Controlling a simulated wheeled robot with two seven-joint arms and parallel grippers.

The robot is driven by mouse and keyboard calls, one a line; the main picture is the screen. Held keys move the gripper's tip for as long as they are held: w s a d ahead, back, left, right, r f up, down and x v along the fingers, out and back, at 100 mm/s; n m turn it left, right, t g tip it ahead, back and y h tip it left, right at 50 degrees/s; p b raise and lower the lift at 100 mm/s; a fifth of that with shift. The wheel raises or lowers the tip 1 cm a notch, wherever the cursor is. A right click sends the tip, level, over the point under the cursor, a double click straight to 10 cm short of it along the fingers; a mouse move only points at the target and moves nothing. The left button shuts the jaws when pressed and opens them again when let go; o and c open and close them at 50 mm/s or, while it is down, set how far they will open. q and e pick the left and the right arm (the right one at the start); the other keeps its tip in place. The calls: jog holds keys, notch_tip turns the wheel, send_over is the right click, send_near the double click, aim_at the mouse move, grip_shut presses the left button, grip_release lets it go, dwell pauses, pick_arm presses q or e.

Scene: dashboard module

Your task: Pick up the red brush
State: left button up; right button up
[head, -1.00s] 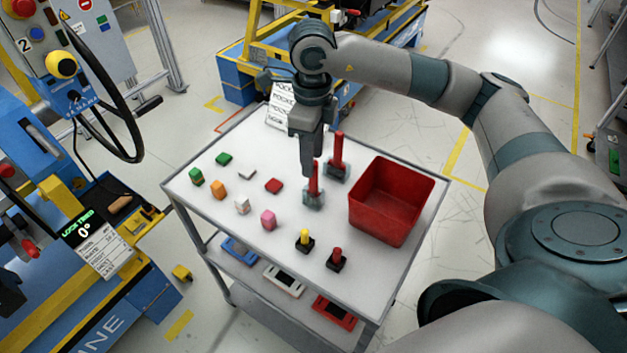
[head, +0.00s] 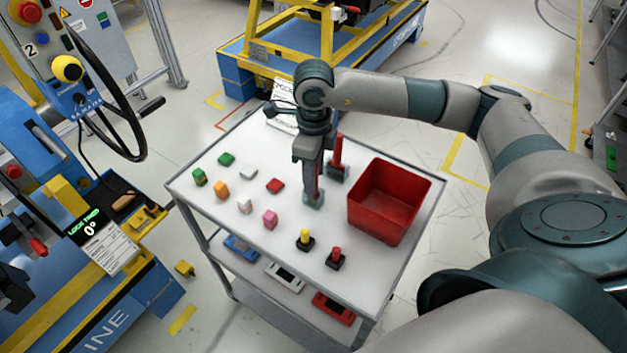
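The other red brush (head: 338,155) stands just behind and to the right, upright and apart from the fingers. My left gripper is not in view.
A red bin (head: 385,205) stands right of the brushes. Small coloured blocks, such as a pink one (head: 270,219), lie to the left. A yellow-handled piece (head: 305,240) and a short red-handled piece (head: 336,258) stand in front. A paper sheet (head: 284,91) is behind the gripper.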

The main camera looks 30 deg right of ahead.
jog(key=shift+f, duration=0.25)
grip_shut()
jog(key=shift+r, duration=0.15)
